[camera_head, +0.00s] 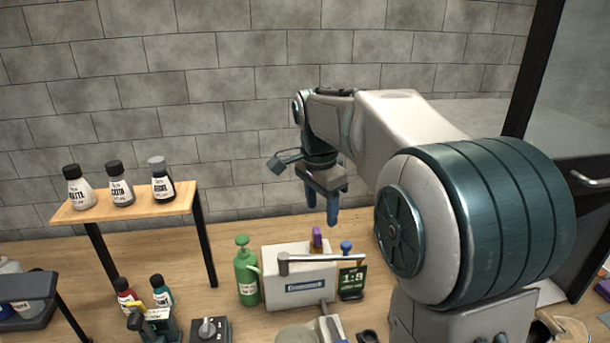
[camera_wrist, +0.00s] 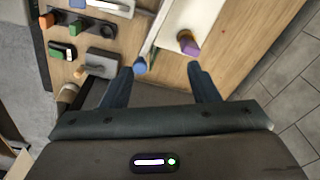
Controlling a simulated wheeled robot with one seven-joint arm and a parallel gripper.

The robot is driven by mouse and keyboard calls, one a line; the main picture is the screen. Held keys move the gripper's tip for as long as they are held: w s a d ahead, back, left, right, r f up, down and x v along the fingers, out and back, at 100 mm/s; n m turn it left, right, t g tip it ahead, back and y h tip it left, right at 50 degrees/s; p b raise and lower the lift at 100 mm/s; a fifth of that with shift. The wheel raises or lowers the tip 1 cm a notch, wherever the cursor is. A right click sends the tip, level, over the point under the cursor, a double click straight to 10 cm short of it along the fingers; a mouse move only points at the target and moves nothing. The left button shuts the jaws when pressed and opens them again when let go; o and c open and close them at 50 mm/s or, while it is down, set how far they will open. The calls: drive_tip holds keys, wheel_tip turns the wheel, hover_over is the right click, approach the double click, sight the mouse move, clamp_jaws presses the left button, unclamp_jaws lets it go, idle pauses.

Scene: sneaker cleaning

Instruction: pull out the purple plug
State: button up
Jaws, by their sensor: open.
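The purple plug (camera_head: 317,237) stands upright at the top of a white box (camera_head: 300,270) on the wooden table. In the wrist view the purple plug (camera_wrist: 188,43) sits at the near end of the white box (camera_wrist: 190,15), ahead of my right-hand finger. My gripper (camera_head: 322,206) is open and empty, fingers pointing down, above the plug and apart from it. In the wrist view my gripper (camera_wrist: 159,70) has its fingers spread wide, and the plug is not between them. The plug's lower end is hidden in or behind the box.
A blue-topped item (camera_head: 346,247) and a dark 1:3 sign (camera_head: 352,282) stand right of the box. A grey bar (camera_head: 325,258) crosses the box's front top. A green bottle (camera_head: 246,275) stands left. A wooden shelf (camera_head: 130,204) holds three bottles.

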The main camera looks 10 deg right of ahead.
sight(317, 230)
drive_tip(key=w+r+m, duration=0.1)
drive_tip(key=w+m, duration=0.4)
drive_tip(key=w, duration=0.2)
drive_tip(key=shift+g+h, duration=0.3)
drive_tip(key=f, duration=0.4)
drive_tip(key=f+p, duration=0.1)
drive_tip(key=f, duration=0.8)
drive_tip(key=shift+s+d+f+p, duration=0.2)
drive_tip(key=shift+d+p, duration=0.1)
drive_tip(key=shift+d, duration=0.1)
drive_tip(key=c, duration=1)
